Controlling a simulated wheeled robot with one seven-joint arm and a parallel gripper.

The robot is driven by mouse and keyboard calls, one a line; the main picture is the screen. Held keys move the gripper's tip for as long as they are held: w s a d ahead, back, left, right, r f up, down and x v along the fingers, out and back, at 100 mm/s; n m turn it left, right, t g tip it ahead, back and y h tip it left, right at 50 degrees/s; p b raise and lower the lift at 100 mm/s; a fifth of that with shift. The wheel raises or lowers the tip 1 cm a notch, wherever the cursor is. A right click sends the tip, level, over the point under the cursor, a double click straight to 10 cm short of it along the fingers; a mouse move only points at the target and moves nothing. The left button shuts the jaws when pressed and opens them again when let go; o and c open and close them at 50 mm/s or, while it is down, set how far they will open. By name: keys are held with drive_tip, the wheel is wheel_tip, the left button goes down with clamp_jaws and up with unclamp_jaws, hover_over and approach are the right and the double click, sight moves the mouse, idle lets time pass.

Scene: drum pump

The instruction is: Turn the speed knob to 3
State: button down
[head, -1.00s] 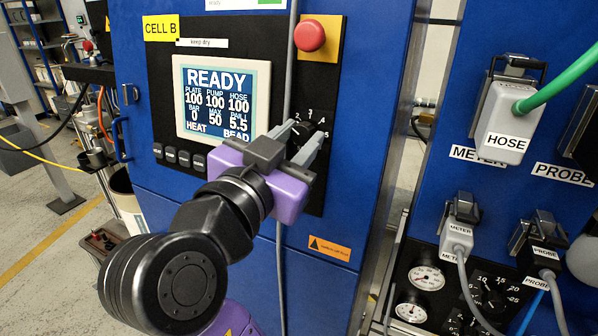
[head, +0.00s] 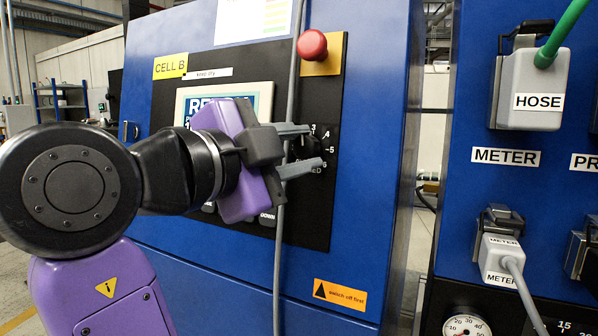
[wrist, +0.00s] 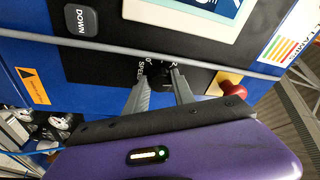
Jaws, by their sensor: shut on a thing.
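The black speed knob (head: 304,147) sits on the dark control panel, with scale numbers from 3 to 6 readable along its right side. My gripper (head: 299,150) reaches in from the left, its two grey fingers on either side of the knob, shut on it. In the wrist view my gripper (wrist: 160,88) points at the panel, with the small dark knob (wrist: 157,71) between the fingertips. The fingers hide part of the dial, and I cannot tell which number the knob points at.
A grey cable (head: 278,255) hangs down the panel and passes by my fingers. A red stop button (head: 312,45) is above the knob. The display (head: 265,100) is partly hidden by my gripper. A second blue cabinet (head: 465,120) with plugs stands to the right.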

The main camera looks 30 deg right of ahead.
drive_tip(key=shift+m+b, duration=0.45)
drive_tip(key=shift+m, duration=0.25)
drive_tip(key=shift+g, duration=0.3)
drive_tip(key=c, duration=1.1)
unclamp_jaws()
drive_tip(key=shift+o, duration=0.2)
drive_tip(key=v, duration=0.8)
